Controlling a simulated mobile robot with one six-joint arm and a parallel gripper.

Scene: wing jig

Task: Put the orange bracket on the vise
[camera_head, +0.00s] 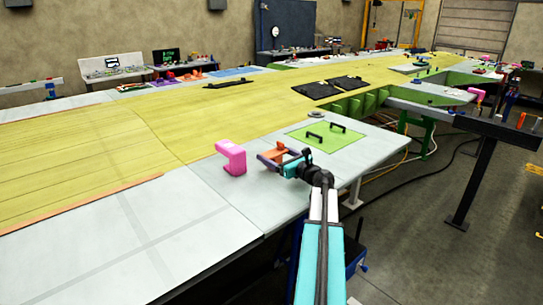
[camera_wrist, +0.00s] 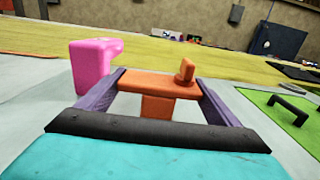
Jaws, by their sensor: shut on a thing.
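The orange bracket (camera_head: 281,147) is between the fingers of my gripper (camera_head: 277,154), above or at the pale worktop; I cannot tell whether it touches the surface. In the wrist view the bracket (camera_wrist: 157,84) spans the two purple fingers of my gripper (camera_wrist: 160,80), which are shut on its ends. A small peg-like part stands up at its right side, and a tab hangs down in the middle. I cannot make out a vise for certain in either view.
A green plate (camera_head: 326,139) with black handles lies to the right. The large yellow panel (camera_head: 170,125) is behind. The worktop at front left is clear.

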